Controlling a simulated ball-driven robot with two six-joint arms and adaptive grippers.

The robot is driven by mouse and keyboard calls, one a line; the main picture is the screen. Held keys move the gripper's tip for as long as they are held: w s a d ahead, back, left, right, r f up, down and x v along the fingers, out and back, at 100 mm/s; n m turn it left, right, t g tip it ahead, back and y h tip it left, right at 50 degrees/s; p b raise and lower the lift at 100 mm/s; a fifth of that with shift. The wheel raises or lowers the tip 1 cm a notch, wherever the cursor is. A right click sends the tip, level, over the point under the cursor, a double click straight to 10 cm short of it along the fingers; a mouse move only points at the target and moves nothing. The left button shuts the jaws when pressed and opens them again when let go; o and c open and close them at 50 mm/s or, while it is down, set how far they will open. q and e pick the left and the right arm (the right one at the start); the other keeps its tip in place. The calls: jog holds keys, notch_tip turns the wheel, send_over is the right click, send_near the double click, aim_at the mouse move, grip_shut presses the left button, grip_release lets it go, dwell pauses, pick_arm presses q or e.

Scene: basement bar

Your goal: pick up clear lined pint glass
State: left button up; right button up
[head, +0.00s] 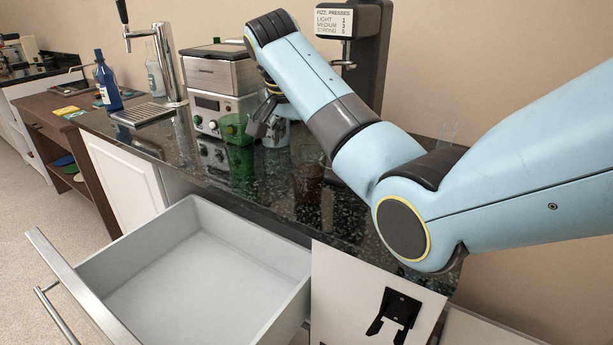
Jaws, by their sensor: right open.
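My left gripper is not in view.
An open, empty drawer (190,280) juts out below the speckled counter (270,190). A blue bottle (107,82) is at the far left.

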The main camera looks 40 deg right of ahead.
aim_at(308, 173)
jog(key=x, duration=0.4)
jog(key=shift+d+f, duration=0.1)
jog(key=shift+f, duration=0.3)
jog(key=c, duration=1.2)
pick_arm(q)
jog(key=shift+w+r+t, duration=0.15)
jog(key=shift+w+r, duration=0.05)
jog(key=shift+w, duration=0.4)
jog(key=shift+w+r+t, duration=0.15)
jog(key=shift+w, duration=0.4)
pick_arm(e)
jog(key=shift+r, duration=0.1)
jog(key=c, duration=0.4)
